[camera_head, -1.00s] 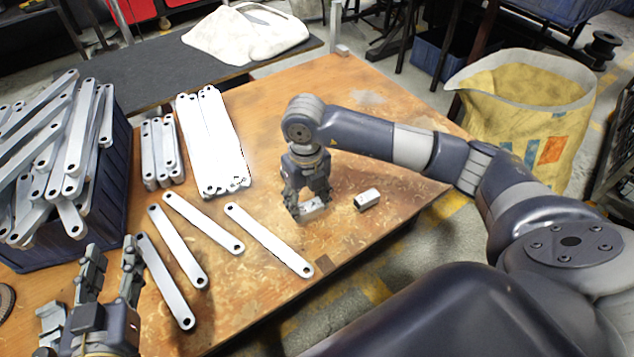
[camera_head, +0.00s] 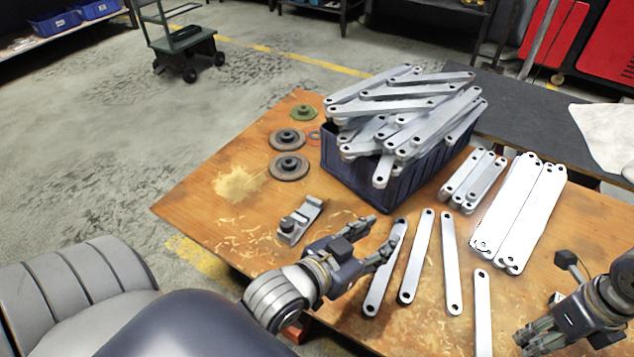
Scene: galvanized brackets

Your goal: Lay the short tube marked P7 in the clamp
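A small grey metal clamp (camera_head: 300,220) with a dark knob lies on the wooden table, left of my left gripper (camera_head: 380,237). My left gripper is open and empty, its fingers pointing right above the table near the loose bars. My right gripper (camera_head: 526,340) is at the lower right, cut off by the frame's edge. Whether it holds anything is unclear. A small pale piece (camera_head: 556,298) shows just behind it, perhaps a short tube. No P7 marking is readable.
A dark blue crate (camera_head: 390,187) heaped with galvanized bars stands at the table's back. Several loose bars (camera_head: 415,255) lie right of the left gripper, with stacked bars (camera_head: 520,213) farther right. Grinding discs (camera_head: 288,166) lie at the left. The table's left corner is mostly free.

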